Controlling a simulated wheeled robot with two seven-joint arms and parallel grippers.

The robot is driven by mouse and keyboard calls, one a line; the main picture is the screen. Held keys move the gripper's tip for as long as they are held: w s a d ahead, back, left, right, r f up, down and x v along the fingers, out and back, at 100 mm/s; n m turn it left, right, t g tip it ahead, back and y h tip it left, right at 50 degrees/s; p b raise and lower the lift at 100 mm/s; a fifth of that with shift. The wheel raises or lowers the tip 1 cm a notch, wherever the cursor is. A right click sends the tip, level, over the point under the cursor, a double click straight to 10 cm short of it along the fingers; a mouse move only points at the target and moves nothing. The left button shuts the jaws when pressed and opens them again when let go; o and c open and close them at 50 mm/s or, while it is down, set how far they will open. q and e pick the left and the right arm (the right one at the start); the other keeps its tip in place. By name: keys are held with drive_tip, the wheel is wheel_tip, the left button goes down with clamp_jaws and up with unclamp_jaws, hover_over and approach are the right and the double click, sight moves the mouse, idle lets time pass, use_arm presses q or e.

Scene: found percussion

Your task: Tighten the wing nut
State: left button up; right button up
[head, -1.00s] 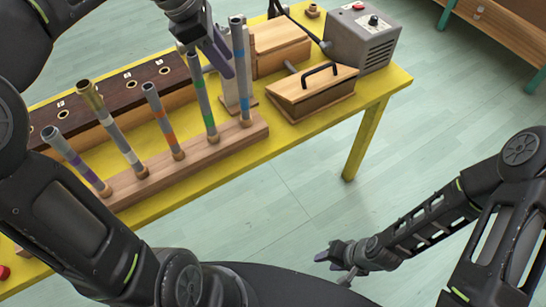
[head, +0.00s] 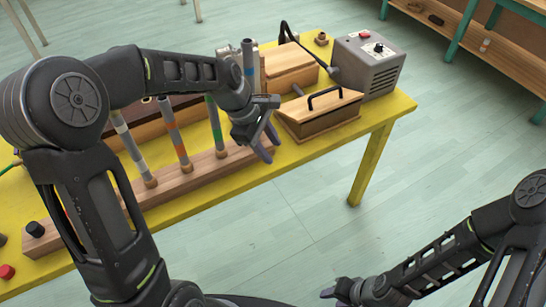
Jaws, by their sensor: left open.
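I cannot make out the wing nut in the head view. My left gripper (head: 267,146) is open and empty, pointing down near the front edge of the yellow table (head: 320,150). It is in front of the right end of a wooden rack (head: 195,172) and left of a lidded wooden box (head: 318,118). Striped tubes stand in the rack, including one with orange bands (head: 172,130) and one with green bands (head: 214,125). My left arm hides part of the rack and the tubes. My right gripper (head: 333,292) is low, off the table; its jaw state is unclear.
A grey metal unit (head: 368,68) with a red button and dial stands at the table's far right. A second wooden block (head: 290,72) sits behind the box. A black knob (head: 35,229) shows at the left.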

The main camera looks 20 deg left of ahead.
use_arm(q)
drive_tip(key=shift+s+d+f+m, duration=0.15)
drive_tip(key=shift+d+f+m, duration=0.1)
drive_tip(key=shift+f, duration=0.4)
drive_tip(key=shift+s+d+f+m, duration=0.15)
drive_tip(key=shift+d+f, duration=0.1)
drive_tip(key=shift+f, duration=0.4)
drive_tip(key=s+d+f+m+g, duration=0.1)
drive_tip(key=s+d+f+m, duration=0.25)
drive_tip(key=f, duration=0.45)
drive_tip(key=s+d+f+m, duration=0.3)
drive_tip(key=s+f, duration=0.1)
drive_tip(key=f, duration=0.4)
drive_tip(key=s+d+f+m, duration=0.2)
drive_tip(key=s+f+m, duration=0.1)
drive_tip(key=s, duration=0.4)
drive_tip(key=s+d+f+m, duration=0.2)
drive_tip(key=s+f+m, duration=0.2)
drive_tip(key=s+f, duration=0.2)
drive_tip(key=shift+s+d+f, duration=0.2)
drive_tip(key=shift+s+d, duration=0.05)
drive_tip(key=shift+s, duration=0.95)
drive_tip(key=shift+w+m, duration=0.1)
drive_tip(key=shift+m, duration=0.15)
drive_tip(key=shift+c, duration=0.5)
